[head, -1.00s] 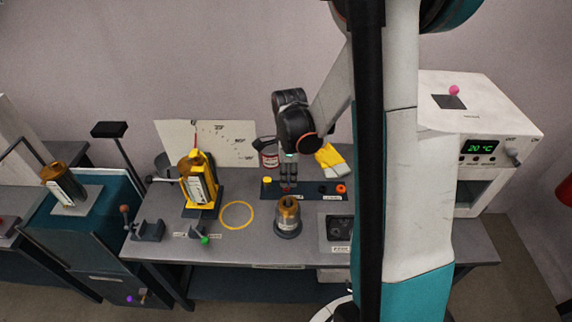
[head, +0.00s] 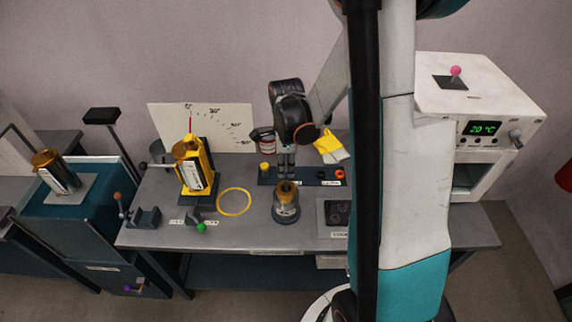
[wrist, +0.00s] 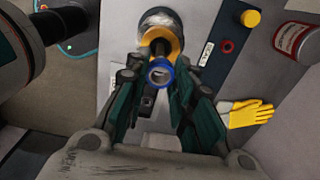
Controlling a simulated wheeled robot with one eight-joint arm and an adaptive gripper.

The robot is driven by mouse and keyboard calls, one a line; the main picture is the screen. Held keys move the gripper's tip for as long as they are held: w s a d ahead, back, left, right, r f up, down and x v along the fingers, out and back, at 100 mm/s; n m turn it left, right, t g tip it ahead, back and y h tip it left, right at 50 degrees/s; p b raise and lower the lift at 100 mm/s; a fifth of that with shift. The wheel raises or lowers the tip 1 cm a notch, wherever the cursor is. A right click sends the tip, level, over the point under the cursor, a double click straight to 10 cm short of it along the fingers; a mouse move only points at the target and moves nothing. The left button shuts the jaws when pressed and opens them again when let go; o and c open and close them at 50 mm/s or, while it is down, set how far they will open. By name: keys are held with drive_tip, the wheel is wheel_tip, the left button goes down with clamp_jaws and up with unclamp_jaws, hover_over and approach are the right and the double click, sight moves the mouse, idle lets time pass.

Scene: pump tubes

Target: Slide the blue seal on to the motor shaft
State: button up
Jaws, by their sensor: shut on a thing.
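The blue seal (wrist: 160,72) is a ring held between the fingertips of my gripper (wrist: 161,78) in the wrist view. My gripper is shut on it. The motor (head: 286,206) stands upright on the bench, with a brass-coloured top; that top also shows in the wrist view (wrist: 151,36), just beyond the seal, with a dark shaft in its middle. In the head view my gripper (head: 286,172) is just above and behind the motor's top. The seal cannot be made out there. I cannot tell whether it touches the shaft.
A dark strip (head: 311,181) behind the motor carries a yellow cap (head: 265,166), a black one and an orange one. A yellow ring (head: 234,202) lies on the bench to the left, by a yellow stand. A yellow glove (head: 330,146) and a white oven (head: 478,92) are at the right.

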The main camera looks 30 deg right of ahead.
sight(286, 181)
drive_tip(key=shift+f+b, duration=0.95)
drive_tip(key=shift+f, duration=0.45)
drive_tip(key=shift+f+b, duration=1.4)
drive_tip(key=shift+b, duration=0.25)
idle(1.0)
drive_tip(key=o, duration=1.1)
drive_tip(key=shift+r, duration=0.15)
wheel_tip(286, 181, up, 12)
drive_tip(key=shift+f, duration=0.1)
idle(0.5)
